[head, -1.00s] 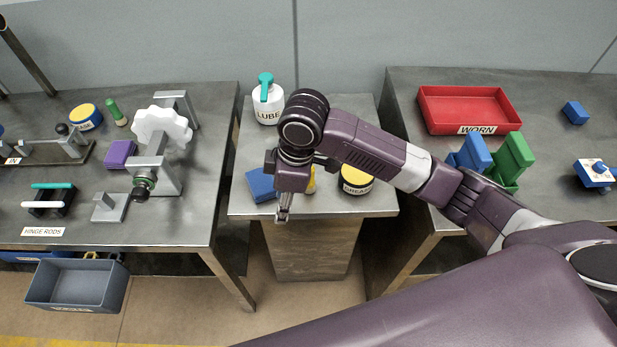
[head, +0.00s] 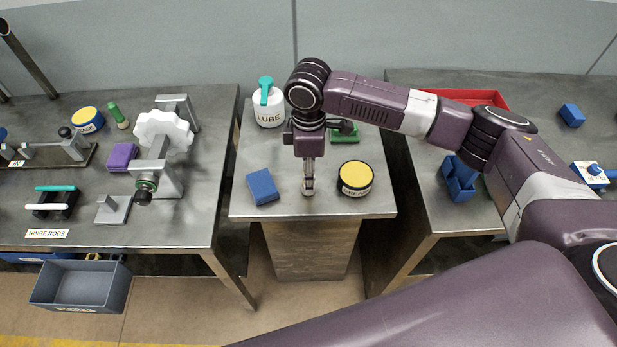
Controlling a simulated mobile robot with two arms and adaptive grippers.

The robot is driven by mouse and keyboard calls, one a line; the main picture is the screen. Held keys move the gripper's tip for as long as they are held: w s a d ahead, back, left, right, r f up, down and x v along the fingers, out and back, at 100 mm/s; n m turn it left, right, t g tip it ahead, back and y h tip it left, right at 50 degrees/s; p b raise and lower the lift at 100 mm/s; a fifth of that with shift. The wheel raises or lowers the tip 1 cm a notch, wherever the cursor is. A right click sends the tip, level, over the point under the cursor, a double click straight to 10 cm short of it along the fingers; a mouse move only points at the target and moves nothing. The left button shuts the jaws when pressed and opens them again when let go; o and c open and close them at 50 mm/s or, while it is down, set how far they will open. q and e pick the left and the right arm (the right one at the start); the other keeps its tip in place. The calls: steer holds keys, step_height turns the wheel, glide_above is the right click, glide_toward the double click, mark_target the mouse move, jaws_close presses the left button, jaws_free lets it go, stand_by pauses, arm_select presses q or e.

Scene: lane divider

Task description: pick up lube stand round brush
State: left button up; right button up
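The lube stand (head: 240,203) is the small metal table in the middle. My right gripper (head: 308,188) points down over it, low between a blue block and a grease tin. I cannot make out clearly whether its fingers are open or shut. No round brush shows clearly; a small yellow part seen earlier at this spot is now hidden by or within the fingers. My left gripper is not in view.
On the stand are a white LUBE bottle (head: 268,108) with a teal pump, a blue block (head: 262,187), a yellow-lidded grease tin (head: 355,178) and a green item (head: 345,134). A red tray (head: 480,98) lies on the right bench, partly behind my arm.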

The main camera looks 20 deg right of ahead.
steer(key=shift+f, duration=1.1)
jaws_close()
steer(key=shift+r, duration=0.1)
step_height(320, 180, up, 20)
steer(key=b, duration=0.2)
steer(key=shift+b, duration=0.3)
